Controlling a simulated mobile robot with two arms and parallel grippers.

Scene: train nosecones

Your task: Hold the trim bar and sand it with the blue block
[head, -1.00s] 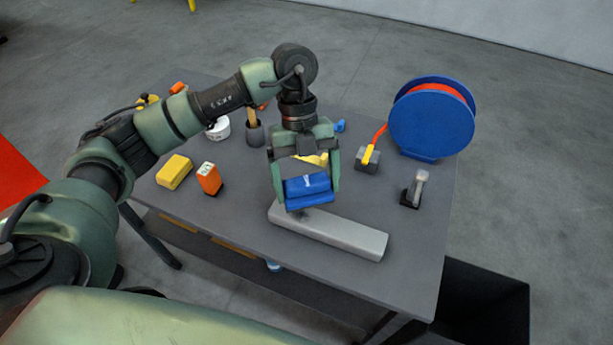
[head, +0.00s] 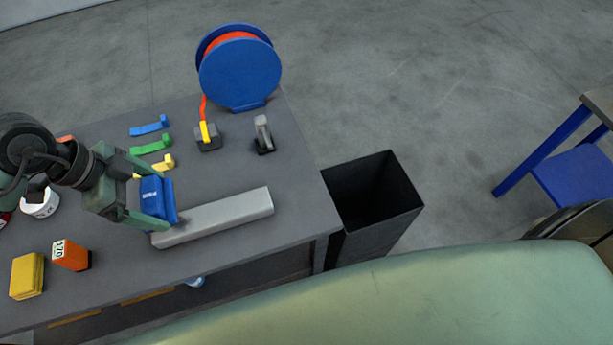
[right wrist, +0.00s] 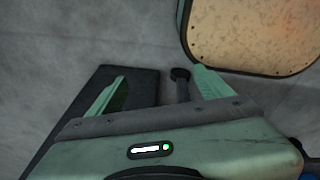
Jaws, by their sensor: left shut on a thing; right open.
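The trim bar (head: 222,216) is a long light grey bar lying on the table. My left gripper (head: 150,206) is shut on the blue block (head: 154,197) at the bar's left end. Whether the block touches the bar I cannot tell. My right gripper (right wrist: 158,86) shows only in the right wrist view. Its two green fingers are wide apart with nothing gripped between them, and neither bar nor block shows there.
The grey table (head: 110,275) holds a yellow block (head: 27,277), an orange block (head: 71,255), coloured clips, a grey tool (head: 263,135) and a blue reel (head: 240,75). A black bin (head: 375,205) stands off its right edge. A blue stool (head: 580,175) is farther right.

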